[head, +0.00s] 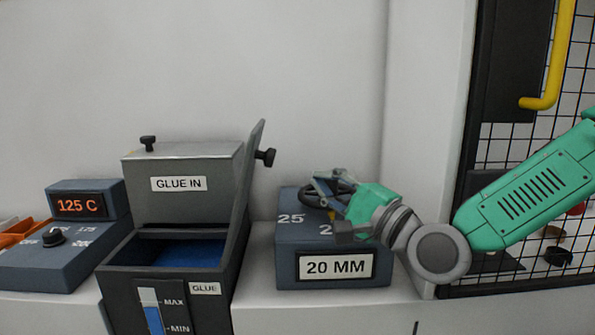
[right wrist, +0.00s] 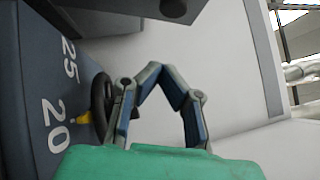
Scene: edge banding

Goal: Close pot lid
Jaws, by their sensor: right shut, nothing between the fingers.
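The glue pot (head: 160,283) is a dark box labelled GLUE, with blue inside. Its lid (head: 248,185) stands raised along the pot's right side, leaning slightly outward, so the pot is open. A black knob (head: 265,157) sticks out from the lid's right face; a dark knob also shows at the top of the right wrist view (right wrist: 172,8). My right gripper (head: 325,188) is over the 20 MM box, right of the lid and apart from it. In the right wrist view its fingers (right wrist: 165,72) meet at the tips, with nothing between them. My left gripper is out of view.
The 20 MM box (head: 287,262) has a black handwheel (right wrist: 101,105) with a yellow pointer, close beside my right gripper. A grey GLUE IN box (head: 190,205) stands behind the pot opening. A 125 C control unit (head: 50,262) is at left. A mesh fence (head: 560,190) is at right.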

